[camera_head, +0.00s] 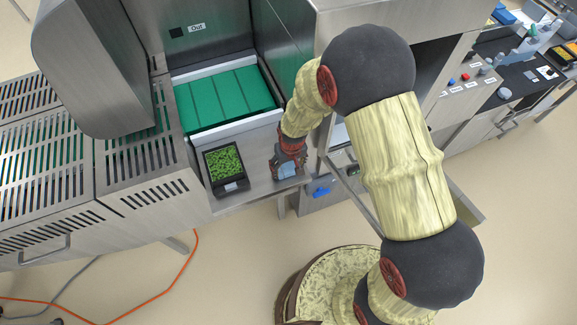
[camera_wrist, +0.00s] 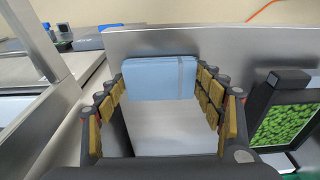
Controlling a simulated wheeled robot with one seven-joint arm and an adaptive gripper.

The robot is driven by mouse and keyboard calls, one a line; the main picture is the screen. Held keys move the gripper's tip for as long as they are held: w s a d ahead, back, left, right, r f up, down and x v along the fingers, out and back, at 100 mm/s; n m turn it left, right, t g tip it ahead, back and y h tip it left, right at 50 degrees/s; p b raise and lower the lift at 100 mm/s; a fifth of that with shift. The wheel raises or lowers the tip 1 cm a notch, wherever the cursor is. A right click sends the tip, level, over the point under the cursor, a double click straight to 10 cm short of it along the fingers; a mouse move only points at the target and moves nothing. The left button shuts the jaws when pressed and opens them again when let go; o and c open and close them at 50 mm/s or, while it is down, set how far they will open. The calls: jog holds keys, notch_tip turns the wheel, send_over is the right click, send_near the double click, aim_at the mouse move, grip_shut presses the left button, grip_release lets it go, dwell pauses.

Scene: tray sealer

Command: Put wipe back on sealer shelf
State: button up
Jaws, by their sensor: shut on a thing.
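The wipe is a light blue folded block (camera_wrist: 160,78), held between the gripper's fingers in the wrist view. In the head view the wipe (camera_head: 288,170) shows at the lower end of my gripper, over the steel shelf at the front of the sealer. My gripper (camera_head: 288,168) is shut on it; its fingers (camera_wrist: 163,88) press on both sides in the wrist view. I cannot tell whether the wipe touches the shelf.
A black tray of green peas (camera_head: 226,167) stands on the shelf left of my gripper, also in the wrist view (camera_wrist: 285,115). The green belt (camera_head: 225,97) lies behind. A blue object (camera_head: 321,191) is at the right below the shelf. An orange cable (camera_head: 180,270) runs on the floor.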

jog(key=o, duration=0.7)
jog(key=shift+f, duration=0.2)
jog(key=shift+c, duration=0.2)
jog(key=o, duration=0.5)
jog(key=shift+r, duration=0.1)
